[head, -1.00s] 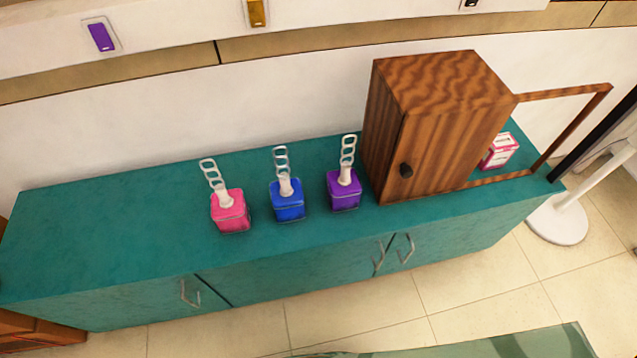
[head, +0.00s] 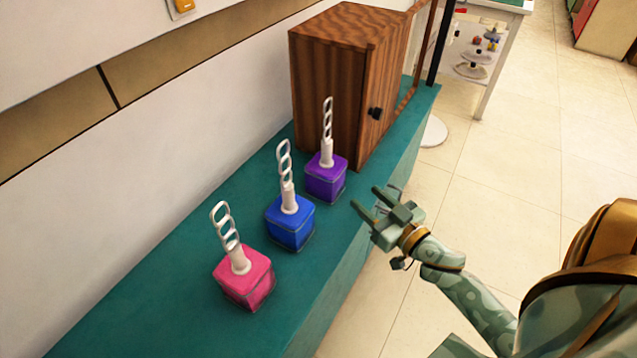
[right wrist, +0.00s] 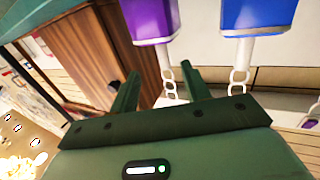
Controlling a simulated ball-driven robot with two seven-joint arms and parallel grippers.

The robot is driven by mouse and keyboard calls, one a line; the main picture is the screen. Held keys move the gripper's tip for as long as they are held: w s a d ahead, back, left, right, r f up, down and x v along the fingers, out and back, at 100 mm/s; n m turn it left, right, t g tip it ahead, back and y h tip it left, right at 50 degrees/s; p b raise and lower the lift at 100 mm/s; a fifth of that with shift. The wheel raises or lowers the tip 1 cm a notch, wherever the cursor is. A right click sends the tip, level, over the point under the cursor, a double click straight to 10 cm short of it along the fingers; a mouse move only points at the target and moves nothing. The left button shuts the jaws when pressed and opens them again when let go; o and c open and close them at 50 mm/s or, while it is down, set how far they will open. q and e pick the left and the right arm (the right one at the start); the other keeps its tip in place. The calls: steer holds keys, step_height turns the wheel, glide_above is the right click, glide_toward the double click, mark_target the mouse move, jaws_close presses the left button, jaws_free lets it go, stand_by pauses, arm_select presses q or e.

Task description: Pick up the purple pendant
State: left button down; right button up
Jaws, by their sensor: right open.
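The purple pendant (head: 326,182) is a purple block with a white stem and chain links standing up from it. It stands on the teal cabinet top (head: 180,262), beside the wooden box. My right gripper (head: 366,197) is open and empty, to the right of the purple pendant and apart from it, near the cabinet's front edge. In the right wrist view the purple pendant (right wrist: 152,22) appears upside down at the top, beyond the open fingers (right wrist: 160,70). My left gripper is in neither current view.
A blue pendant (head: 290,224) and a pink pendant (head: 243,279) stand in a row with the purple one. The wooden box (head: 350,85) with a dark knob stands just behind it. The wall (head: 160,150) runs along the left. Open floor (head: 500,190) lies at right.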

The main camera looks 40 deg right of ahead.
mark_target(330, 163)
steer(key=w, duration=0.3)
steer(key=w+b, duration=0.1)
steer(key=w, duration=0.3)
steer(key=w+b, duration=0.1)
steer(key=w, duration=0.2)
steer(key=shift+w+r, duration=0.25)
steer(key=shift+w, duration=0.1)
steer(key=w+b, duration=0.2)
steer(key=w, duration=0.2)
steer(key=shift+w+f, duration=0.15)
steer(key=shift+w, duration=0.5)
jaws_close()
arm_select(q)
steer(key=shift+w+a+f+m+y, duration=0.15)
steer(key=shift+w+a+f+m, duration=0.15)
steer(key=shift+a+f, duration=0.3)
steer(key=shift+w+a+f+m+y, duration=0.2)
steer(key=shift+w+a+f, duration=0.2)
steer(key=shift+f, duration=0.2)
arm_select(e)
steer(key=shift+r, duration=0.2)
